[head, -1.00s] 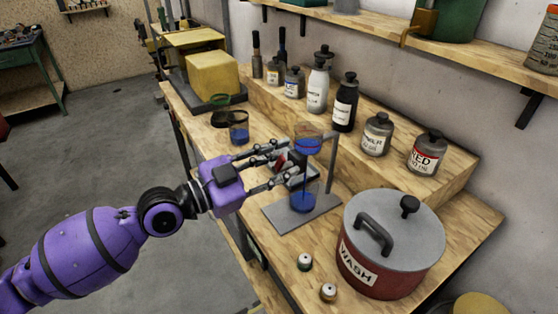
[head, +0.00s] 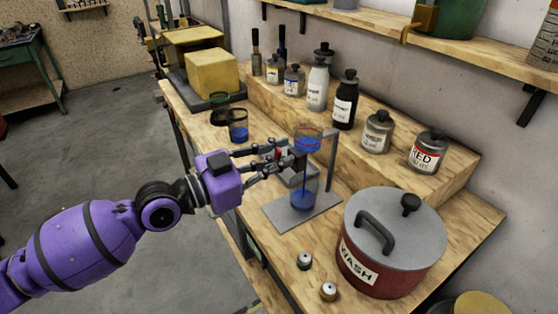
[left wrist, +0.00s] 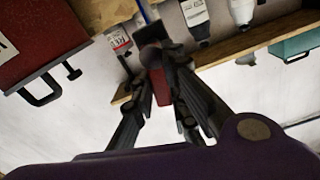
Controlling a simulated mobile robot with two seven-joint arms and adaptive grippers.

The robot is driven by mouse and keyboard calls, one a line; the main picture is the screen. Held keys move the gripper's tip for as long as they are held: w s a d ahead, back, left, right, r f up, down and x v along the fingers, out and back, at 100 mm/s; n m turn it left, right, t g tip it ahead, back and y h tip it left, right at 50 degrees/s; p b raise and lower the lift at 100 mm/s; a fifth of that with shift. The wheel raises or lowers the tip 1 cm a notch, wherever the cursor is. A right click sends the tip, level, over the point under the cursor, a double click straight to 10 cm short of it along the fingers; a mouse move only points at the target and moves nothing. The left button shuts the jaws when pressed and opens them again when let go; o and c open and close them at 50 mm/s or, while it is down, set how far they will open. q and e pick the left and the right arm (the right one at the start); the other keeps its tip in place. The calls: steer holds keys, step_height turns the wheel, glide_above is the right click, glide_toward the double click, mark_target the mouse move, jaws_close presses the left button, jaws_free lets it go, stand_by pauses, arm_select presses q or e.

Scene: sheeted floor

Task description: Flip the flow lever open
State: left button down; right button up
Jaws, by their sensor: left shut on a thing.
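A dispensing stand (head: 328,160) on the bench holds a clear funnel of blue liquid (head: 307,142) above a clear beaker with blue liquid (head: 303,199). A thin blue line runs down between them. My left gripper (head: 288,158) reaches in from the left just below the funnel, its fingers closed together. The flow lever, a small red piece (left wrist: 160,86), shows between the fingers of my left gripper (left wrist: 160,60) in the left wrist view. The fingers hide much of the lever, and I cannot tell its exact angle. My right gripper is not in view.
A red WASH pot (head: 385,270) with a grey lid stands right of the stand. Two small capped items (head: 304,261) lie in front of it. Another blue-filled glass (head: 238,128) stands behind my left gripper. Several bottles (head: 345,103) line the raised step.

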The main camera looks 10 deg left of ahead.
arm_select(q)
steer(key=shift+w+a+n, duration=0.15)
steer(key=shift+a+n, duration=0.05)
steer(key=shift+n, duration=1.1)
steer(key=c, duration=1.7)
jaws_free()
steer(key=shift+a, duration=0.1)
steer(key=shift+v, duration=5.9)
